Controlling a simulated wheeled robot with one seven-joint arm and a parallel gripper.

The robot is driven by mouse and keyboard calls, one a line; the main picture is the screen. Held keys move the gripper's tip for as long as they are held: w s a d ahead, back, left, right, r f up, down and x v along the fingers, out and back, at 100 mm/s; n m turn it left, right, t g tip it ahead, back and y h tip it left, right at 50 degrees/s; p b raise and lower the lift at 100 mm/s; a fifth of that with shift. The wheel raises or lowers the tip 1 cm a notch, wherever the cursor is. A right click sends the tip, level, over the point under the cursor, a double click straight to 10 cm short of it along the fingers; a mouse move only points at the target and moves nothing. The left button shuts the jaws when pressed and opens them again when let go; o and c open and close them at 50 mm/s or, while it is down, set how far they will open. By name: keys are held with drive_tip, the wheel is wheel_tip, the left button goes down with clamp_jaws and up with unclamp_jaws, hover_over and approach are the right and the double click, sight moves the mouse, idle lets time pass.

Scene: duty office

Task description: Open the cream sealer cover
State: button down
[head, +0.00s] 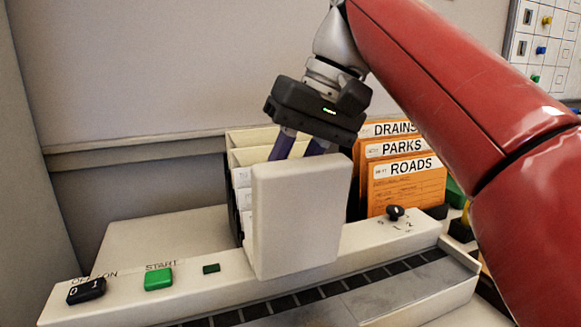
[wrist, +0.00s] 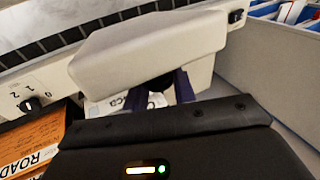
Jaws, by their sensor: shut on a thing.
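The cream sealer cover (head: 298,218) stands raised and nearly upright above the cream sealer body (head: 228,266) in the head view. It fills the upper middle of the wrist view (wrist: 150,48). My gripper (head: 300,150) comes down from above and behind the cover, at its top edge. Its two purple fingers go behind the cover, which hides their tips. In the wrist view the fingers (wrist: 160,90) reach to the cover's near edge. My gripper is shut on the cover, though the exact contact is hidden.
The sealer's front carries a black OFF/ON switch (head: 86,290), a green START button (head: 158,279) and a black knob (head: 396,212). Orange folders (head: 408,188) marked DRAINS, PARKS and ROADS stand close behind at right. Pale files (head: 250,150) stand behind the cover. A wall closes the back.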

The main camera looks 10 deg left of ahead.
drive_tip(key=shift+f, duration=0.15)
drive_tip(key=c, duration=1.3)
unclamp_jaws()
drive_tip(key=shift+o, duration=0.6)
